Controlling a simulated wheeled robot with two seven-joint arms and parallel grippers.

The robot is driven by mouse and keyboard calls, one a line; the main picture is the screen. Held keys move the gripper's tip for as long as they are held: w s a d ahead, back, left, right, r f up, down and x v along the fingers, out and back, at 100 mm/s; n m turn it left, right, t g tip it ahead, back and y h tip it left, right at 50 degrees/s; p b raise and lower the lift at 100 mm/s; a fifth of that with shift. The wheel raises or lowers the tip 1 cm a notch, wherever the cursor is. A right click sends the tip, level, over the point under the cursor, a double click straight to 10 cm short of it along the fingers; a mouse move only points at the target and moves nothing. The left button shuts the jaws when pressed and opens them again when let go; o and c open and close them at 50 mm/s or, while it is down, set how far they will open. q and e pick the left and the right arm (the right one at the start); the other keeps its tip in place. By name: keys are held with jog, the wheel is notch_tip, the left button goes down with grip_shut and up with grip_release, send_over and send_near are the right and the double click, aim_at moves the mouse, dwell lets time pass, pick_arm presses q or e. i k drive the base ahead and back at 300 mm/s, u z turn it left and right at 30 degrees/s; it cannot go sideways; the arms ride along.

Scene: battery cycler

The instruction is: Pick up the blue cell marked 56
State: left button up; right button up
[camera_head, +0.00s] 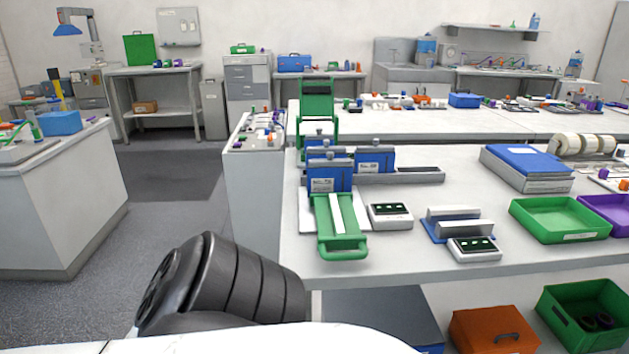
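Several blue cells with white labels stand upright close together on the bench at centre. The front blue cell (330,177) stands at the end of a green tray with a handle (341,242). A second blue cell (375,160) stands to its right by a grey rail, and another blue cell (318,152) is partly hidden behind the front one. The label numbers are too small to read, so I cannot tell which is marked 56. A dark link of my own arm shows at the lower left. Neither gripper's fingers are in view.
Two small meters with dark displays (390,215) (474,249) sit near the bench's front edge, with a grey block on a blue base (452,224) between them. A blue binder (526,160) and a green bin (560,220) are to the right. Open floor lies at left.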

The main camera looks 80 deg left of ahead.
aim_at(339, 179)
jog(key=u, duration=1.7)
